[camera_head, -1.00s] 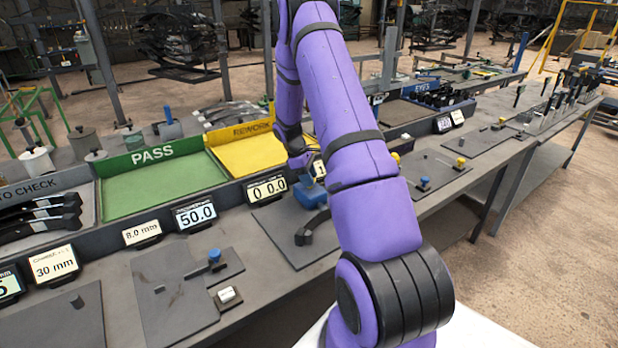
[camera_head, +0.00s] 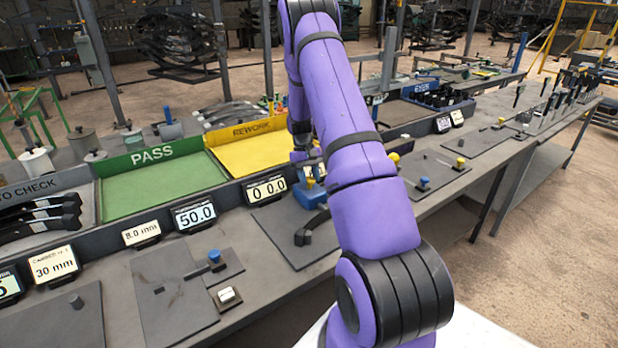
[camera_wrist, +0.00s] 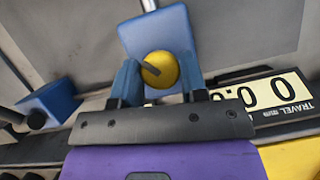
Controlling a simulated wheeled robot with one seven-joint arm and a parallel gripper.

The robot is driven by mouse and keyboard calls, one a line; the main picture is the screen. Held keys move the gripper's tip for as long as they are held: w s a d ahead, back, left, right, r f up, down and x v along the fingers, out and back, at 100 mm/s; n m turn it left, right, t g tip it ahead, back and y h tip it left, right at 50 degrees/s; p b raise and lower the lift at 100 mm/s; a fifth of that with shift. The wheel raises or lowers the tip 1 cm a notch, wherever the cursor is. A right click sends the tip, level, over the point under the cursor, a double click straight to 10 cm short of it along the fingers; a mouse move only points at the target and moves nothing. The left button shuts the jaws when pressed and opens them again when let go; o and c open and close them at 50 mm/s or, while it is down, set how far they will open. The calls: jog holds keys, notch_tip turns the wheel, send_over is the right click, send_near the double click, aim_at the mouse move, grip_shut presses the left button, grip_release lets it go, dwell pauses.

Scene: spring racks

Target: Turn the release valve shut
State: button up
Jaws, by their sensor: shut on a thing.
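The release valve shows in the wrist view as a round yellow knob (camera_wrist: 160,70) with a dark bar across its face. It sits on a blue block (camera_wrist: 150,32). My gripper (camera_wrist: 159,78) has its two blue fingers on either side of the knob and is shut on it. In the head view, the blue block (camera_head: 309,196) stands on a dark plate behind my purple arm. My arm hides most of the gripper and knob there, so the valve's angle is hard to read from that side.
A "0 0.0" travel display (camera_head: 266,189) stands close beside the block. A green PASS tray (camera_head: 160,187) and a yellow REWORK tray (camera_head: 250,150) lie behind. A dark lever (camera_head: 312,228) is in front of the block. Another blue block (camera_wrist: 50,102) is at the wrist view's left.

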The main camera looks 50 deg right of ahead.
jog(key=m+y, duration=0.1)
jog(key=m, duration=0.2)
jog(key=shift+m+t, duration=0.4)
jog(key=shift+d+m+t+y, duration=0.1)
jog(key=shift+m+t+y, duration=0.45)
jog(key=shift+m, duration=1.25)
jog(key=o, duration=0.9)
jog(key=shift+r, duration=0.1)
jog(key=v, duration=1)
jog(key=shift+d+r, duration=0.2)
jog(key=shift+r, duration=0.05)
